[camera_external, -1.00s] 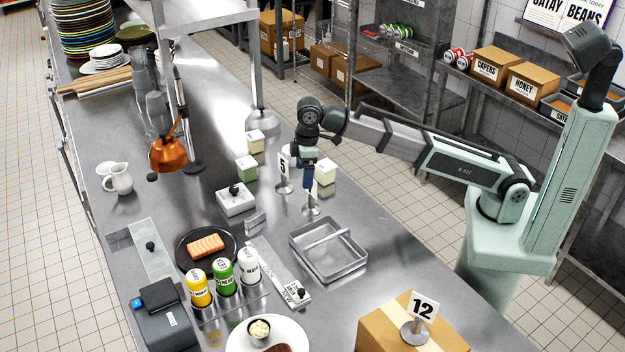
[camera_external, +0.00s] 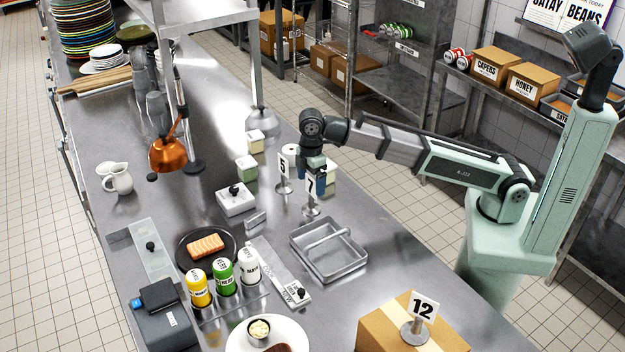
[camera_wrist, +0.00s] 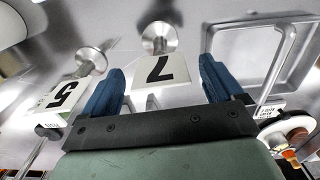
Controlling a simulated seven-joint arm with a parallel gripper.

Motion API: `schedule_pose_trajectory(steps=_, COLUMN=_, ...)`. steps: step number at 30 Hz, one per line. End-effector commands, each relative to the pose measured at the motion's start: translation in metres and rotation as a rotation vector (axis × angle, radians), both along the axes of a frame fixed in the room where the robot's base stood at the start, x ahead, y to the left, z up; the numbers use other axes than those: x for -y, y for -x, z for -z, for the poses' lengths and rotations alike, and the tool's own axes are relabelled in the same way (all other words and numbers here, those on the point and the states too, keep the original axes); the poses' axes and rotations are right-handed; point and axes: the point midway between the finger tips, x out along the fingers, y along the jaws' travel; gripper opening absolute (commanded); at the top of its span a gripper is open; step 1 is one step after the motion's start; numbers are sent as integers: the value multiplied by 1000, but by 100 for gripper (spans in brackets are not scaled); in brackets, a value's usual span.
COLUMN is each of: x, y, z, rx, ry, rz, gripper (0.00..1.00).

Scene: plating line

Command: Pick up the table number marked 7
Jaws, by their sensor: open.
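The table number marked 7 (camera_external: 311,186) stands upright on a round metal base on the steel counter. My gripper (camera_external: 318,184) is right at its card, with the fingers pointing down. In the wrist view the white 7 card (camera_wrist: 160,69) shows between the two blue fingers of my open gripper (camera_wrist: 164,80), with a gap on each side. Its round base (camera_wrist: 160,37) lies beyond the card. I cannot tell whether a finger touches it.
The table number 5 (camera_external: 283,167) stands just left of the 7, and also shows in the wrist view (camera_wrist: 62,97). A metal tray (camera_external: 350,262) sits in front. Small containers (camera_external: 247,168) stand behind.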

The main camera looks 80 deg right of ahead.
Motion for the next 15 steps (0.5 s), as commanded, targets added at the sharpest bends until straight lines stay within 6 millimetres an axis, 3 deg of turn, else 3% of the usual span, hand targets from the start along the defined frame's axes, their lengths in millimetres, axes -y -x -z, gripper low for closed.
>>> schedule_pose_trajectory(steps=9, x=0, y=1, z=36, rx=-2, ry=1, rz=1, gripper=94)
schedule_pose_trajectory(steps=15, x=0, y=0, z=45, rx=0, ry=0, rz=1, gripper=94)
